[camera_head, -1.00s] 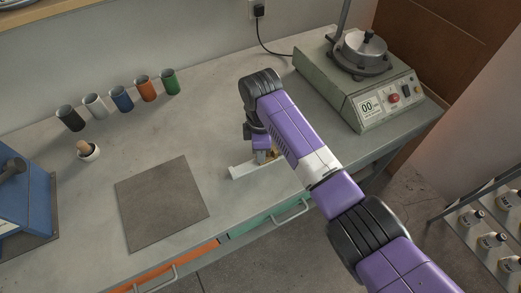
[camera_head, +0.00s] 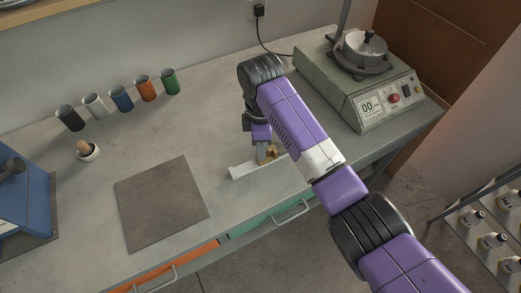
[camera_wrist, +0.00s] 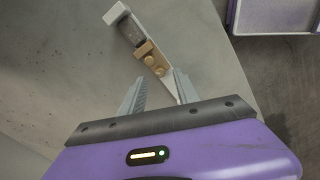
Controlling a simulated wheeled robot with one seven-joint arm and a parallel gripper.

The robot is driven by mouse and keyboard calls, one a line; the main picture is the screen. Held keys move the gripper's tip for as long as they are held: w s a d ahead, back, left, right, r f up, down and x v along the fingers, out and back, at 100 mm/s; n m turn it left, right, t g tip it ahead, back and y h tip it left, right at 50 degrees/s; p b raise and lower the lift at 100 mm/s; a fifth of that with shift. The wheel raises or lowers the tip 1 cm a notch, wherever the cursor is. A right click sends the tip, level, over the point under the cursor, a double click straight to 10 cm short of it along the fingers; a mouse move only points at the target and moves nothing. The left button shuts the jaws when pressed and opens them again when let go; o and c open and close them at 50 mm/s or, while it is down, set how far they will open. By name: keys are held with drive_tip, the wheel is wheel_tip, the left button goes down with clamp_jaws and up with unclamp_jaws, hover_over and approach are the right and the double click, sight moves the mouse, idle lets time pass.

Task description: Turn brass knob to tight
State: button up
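A narrow pale fixture (camera_head: 243,171) lies on the bench near its front edge. In the wrist view, the fixture (camera_wrist: 167,84) runs slantwise and carries tan blocks, a dark grey block (camera_wrist: 131,31) and small round brass-coloured parts (camera_wrist: 153,64). These look like the brass knob, but I cannot tell its exact shape or setting. My gripper (camera_wrist: 159,76) is open, its two fingers apart, with the brass parts just beyond the fingertips. Nothing shows between the fingers except the fixture's pale strip behind. In the head view my arm partly hides the fixture.
A green-grey machine (camera_head: 345,88) with a round metal pan stands at the back right. Several coloured cups (camera_head: 122,98) line the back left. A blue device (camera_head: 25,205) stands far left.

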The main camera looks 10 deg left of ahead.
drive_tip(key=shift+r, duration=2.15)
drive_tip(key=w+a+r+m+t+y, duration=0.4)
drive_tip(key=w+a+m+t+y, duration=0.25)
drive_tip(key=a+t, duration=0.2)
drive_tip(key=s+d+m+t+h, duration=0.3)
drive_tip(key=s+d+m+t, duration=0.75)
drive_tip(key=s+d, duration=1.2)
drive_tip(key=s+d+m+g+h, duration=0.1)
drive_tip(key=s+d, duration=0.2)
drive_tip(key=s, duration=0.5)
drive_tip(key=s+d+r+m+g+h, duration=0.1)
drive_tip(key=s+d, duration=0.3)
drive_tip(key=s, duration=0.4)
drive_tip(key=s+d+g+h, duration=0.1)
drive_tip(key=s+d+g, duration=0.1)
drive_tip(key=s, duration=0.6)
drive_tip(key=shift+s+d+r+m, duration=0.2)
drive_tip(key=shift+s+d+m, duration=0.15)
drive_tip(key=shift+d, duration=0.45)
